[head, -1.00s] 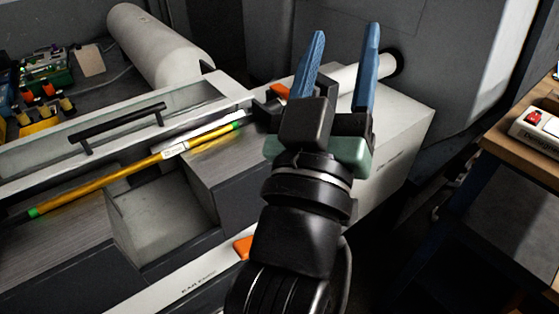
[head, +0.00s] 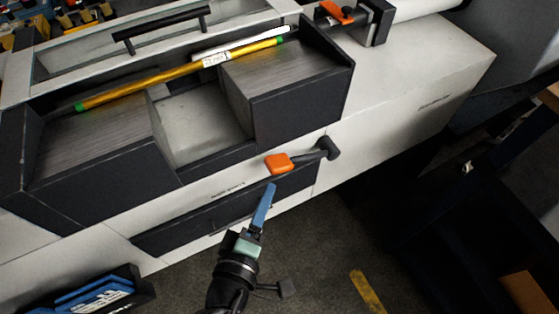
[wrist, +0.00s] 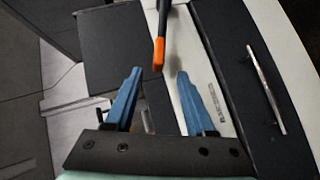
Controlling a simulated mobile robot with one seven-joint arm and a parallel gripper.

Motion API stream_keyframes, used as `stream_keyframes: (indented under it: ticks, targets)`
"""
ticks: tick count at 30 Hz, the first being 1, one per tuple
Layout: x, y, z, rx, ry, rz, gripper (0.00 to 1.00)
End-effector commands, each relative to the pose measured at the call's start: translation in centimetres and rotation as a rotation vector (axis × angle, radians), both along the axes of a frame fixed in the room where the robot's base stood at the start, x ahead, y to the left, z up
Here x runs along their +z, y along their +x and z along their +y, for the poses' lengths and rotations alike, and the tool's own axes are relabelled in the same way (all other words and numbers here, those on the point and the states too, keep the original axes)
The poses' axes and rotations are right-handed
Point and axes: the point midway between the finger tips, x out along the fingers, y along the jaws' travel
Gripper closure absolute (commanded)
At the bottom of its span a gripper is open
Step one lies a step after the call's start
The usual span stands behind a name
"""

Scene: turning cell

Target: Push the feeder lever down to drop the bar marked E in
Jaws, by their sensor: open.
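The feeder lever is a black arm with an orange tip (head: 278,164), jutting from the white front of the feeder at the middle of the head view. In the wrist view the orange lever tip (wrist: 158,52) shows just beyond and between my two blue fingers. My gripper (wrist: 153,92) is open and empty; in the head view my gripper (head: 266,192) is just below the lever tip. I cannot tell whether they touch. A yellow bar (head: 165,77) with green ends and a white label lies across the top of the feeder tray (head: 300,103); its letter is too small to read.
A drawer with a bar handle (wrist: 266,90) is in the front below the lever. A black handle (head: 160,30) crosses the lid behind the bar. A blue-and-black case (head: 92,294) stands at lower left. The floor (head: 330,245) is open at lower right of my gripper.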

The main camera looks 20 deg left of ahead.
Motion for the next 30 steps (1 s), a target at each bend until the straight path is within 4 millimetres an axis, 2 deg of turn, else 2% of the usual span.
stream_keyframes:
  ticks: [3, 15, 21, 30]
  targets:
    - [-0.1, 2.1, 0.3, -0.002, 0.000, -0.003, 0.45]
    - [-1.8, 8.5, 1.2, -0.003, 0.002, -0.002, 0.45]
    - [-2.4, 10.2, 1.5, -0.002, 0.003, -0.001, 0.45]
    - [-2.6, 10.6, 1.5, -0.003, 0.002, 0.000, 0.45]
